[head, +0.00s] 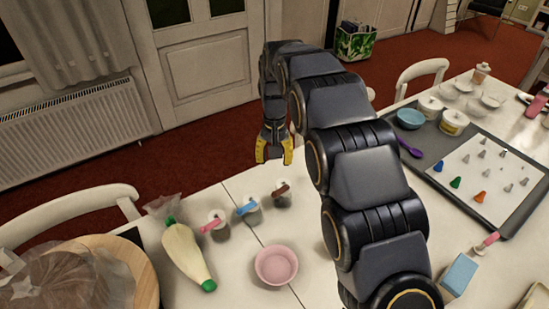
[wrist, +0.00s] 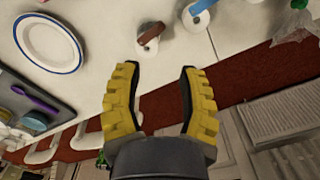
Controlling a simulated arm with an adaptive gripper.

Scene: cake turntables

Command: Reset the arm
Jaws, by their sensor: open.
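My gripper (head: 273,155) hangs from my arm, pointing down, above the far edge of the white table. In the wrist view its yellow-padded fingers (wrist: 160,97) are spread apart with nothing between them. In the head view, three small jars stand on the table just below and in front of the gripper: one with a pink handle or clip (head: 213,224), one with a blue one (head: 249,209) and one with a brown one (head: 281,193). My arm covers part of the table's middle.
A pink bowl (head: 276,265) and a piping bag (head: 186,255) are on the near left of the table (head: 240,183). A wooden turntable (head: 146,277) is at the left edge. A dark tray (head: 513,215) with piping tips lies right. A blue-rimmed plate (wrist: 48,43) shows in the wrist view. White chairs (head: 75,214) stand around.

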